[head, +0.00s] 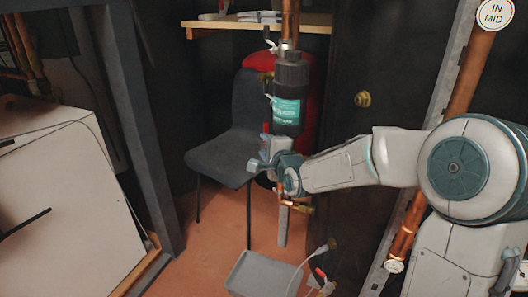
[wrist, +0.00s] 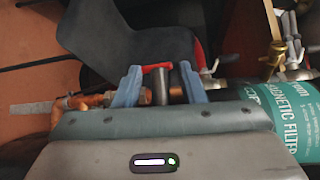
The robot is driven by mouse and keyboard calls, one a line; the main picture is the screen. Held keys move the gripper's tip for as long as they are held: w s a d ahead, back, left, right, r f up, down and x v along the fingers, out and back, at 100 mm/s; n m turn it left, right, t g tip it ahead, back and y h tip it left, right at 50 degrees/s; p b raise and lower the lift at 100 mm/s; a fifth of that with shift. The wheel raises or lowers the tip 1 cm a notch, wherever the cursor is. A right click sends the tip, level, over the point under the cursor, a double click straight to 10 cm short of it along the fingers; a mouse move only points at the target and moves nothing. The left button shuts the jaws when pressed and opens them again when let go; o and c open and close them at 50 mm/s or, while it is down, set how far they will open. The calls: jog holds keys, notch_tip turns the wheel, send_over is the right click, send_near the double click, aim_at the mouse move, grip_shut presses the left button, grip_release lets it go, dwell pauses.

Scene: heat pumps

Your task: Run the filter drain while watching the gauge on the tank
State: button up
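The magnetic filter is a black cylinder (head: 290,76) with a teal label, hanging upright on a copper pipe in the head view. Its label (wrist: 285,117) shows at the right of the wrist view. My gripper (wrist: 160,80) is just below the filter body; it also shows in the head view (head: 270,155). Its two blue fingers stand apart, with a red lever (wrist: 157,67) and a metal stem (wrist: 160,88) between their tips. I cannot tell whether they touch. A red tank (head: 313,85) stands behind the chair, partly hidden. No gauge face is readable.
A dark chair (head: 230,128) stands behind the filter. A grey tray (head: 262,274) lies on the floor below, beside a hose end (head: 320,264). A wooden shelf (head: 257,26) is above. A white cabinet (head: 65,205) stands left, and a copper pipe (head: 469,75) runs on the right.

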jog(key=shift+w+a+f, duration=0.1)
jog(key=shift+w+a, duration=0.15)
jog(key=shift+w, duration=0.35)
grip_shut()
jog(key=shift+h+p, duration=0.3)
jog(key=shift+p, duration=0.25)
jog(key=shift+f+n+g+p, duration=0.1)
jog(key=shift+n+g+p, duration=0.3)
jog(key=shift+g+p, duration=0.1)
jog(key=shift+s+d+f+n+g+h+p, duration=0.1)
jog(key=shift+d+f+n+g+h+p, duration=0.1)
jog(key=shift+f+n+g+h, duration=0.3)
jog(key=shift+s+d+f+n+g+h+p, duration=0.15)
jog(key=shift+f+n+g+h, duration=0.2)
jog(key=shift+f+h, duration=0.25)
jog(key=shift+w, duration=0.1)
